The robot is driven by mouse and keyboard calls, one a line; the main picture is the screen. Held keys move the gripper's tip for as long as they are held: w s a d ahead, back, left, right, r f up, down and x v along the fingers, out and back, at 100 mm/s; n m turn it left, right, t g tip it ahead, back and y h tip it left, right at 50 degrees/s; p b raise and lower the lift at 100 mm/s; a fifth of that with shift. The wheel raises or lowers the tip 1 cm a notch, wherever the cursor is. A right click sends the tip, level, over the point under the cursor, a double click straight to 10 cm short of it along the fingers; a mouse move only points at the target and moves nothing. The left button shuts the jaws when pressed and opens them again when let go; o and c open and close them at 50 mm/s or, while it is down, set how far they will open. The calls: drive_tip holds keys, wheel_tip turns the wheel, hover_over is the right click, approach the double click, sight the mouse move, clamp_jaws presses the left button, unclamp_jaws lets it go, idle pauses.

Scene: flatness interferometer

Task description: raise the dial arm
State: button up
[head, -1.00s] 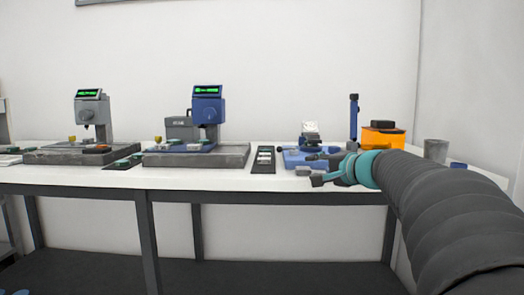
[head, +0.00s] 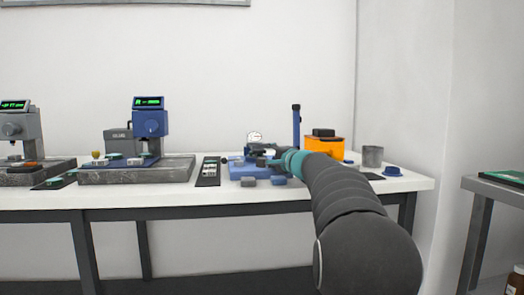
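A comparator stand with a blue base (head: 236,169) stands on the white bench, right of centre. Its white round dial (head: 255,136) sits low above the base, at the end of a dark arm that is partly hidden. A tall blue post (head: 296,126) stands upright behind my wrist; whether it belongs to this stand is unclear. My gripper (head: 262,161) reaches in from the right, in front of the dial and over the base. Its fingers are small and dark, and they overlap the dial arm in the picture. I cannot tell whether they touch it or how far apart they are.
An orange case (head: 323,147), a grey cup (head: 372,156) and a blue cap (head: 392,171) stand to the right. A blue gauge (head: 150,122) on a granite slab is to the left.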

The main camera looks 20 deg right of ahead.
sight(261, 152)
drive_tip(key=shift+w+a+p, duration=0.2)
drive_tip(key=shift+w+p, duration=0.15)
drive_tip(key=shift+w, duration=1.45)
clamp_jaws()
